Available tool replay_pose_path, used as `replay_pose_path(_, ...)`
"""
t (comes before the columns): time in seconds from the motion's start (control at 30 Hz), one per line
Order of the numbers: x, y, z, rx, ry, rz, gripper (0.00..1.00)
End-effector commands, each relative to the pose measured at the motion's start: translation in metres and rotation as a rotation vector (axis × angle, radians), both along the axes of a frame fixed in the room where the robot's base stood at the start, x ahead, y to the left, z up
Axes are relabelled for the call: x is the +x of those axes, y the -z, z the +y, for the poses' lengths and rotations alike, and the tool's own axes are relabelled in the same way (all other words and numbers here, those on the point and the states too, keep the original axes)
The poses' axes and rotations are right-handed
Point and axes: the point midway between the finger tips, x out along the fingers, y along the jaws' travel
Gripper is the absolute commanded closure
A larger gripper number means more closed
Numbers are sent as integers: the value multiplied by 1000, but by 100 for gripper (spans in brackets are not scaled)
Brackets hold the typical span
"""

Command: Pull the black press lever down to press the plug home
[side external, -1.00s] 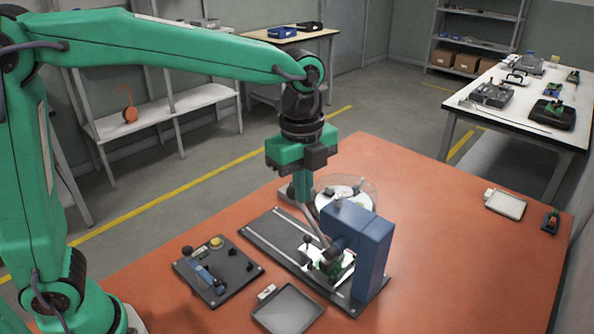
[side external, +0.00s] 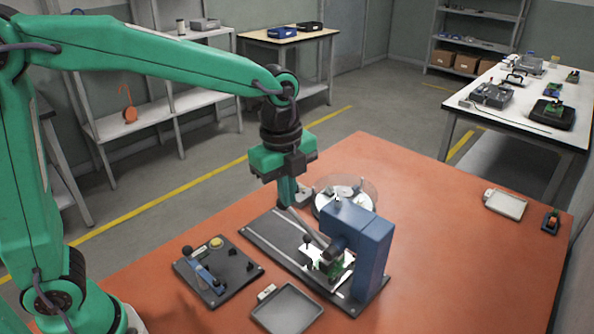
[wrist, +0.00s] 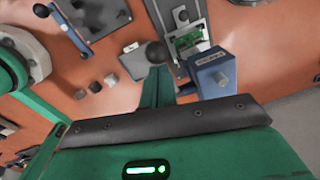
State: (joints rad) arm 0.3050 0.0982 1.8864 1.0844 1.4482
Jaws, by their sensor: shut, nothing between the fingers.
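The blue press (side external: 372,245) stands on a dark base plate (side external: 270,240); its top shows in the wrist view (wrist: 213,75). Its lever (side external: 308,225) is a grey rod slanting up and left from the press hub to my gripper. My gripper (side external: 288,203) is shut at the lever's outer end, with nothing between the fingers. In the wrist view the lever's black ball knob (wrist: 156,52) shows just beyond the fingertips; I cannot tell whether they touch. A green board (side external: 334,268) sits under the press head. The plug is too small to make out.
A fixture plate with a blue lever (side external: 218,272) lies left of the press. A grey tray (side external: 288,308) lies in front. A round clear-covered dish (side external: 345,195) stands close behind the press. The right side of the orange table (side external: 450,255) is mostly clear.

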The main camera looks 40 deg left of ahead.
Motion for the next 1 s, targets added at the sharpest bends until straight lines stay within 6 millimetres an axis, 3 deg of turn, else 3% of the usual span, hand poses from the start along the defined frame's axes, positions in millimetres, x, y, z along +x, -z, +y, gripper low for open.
replay_pose_path(0.4, -1, 48, 29, 7, -1, 8, 100)
replay_pose_path(0.7, -1, 77, 36, 9, 0, 8, 100)
replay_pose_path(1.0, -1, 91, 37, 9, 0, 9, 100)
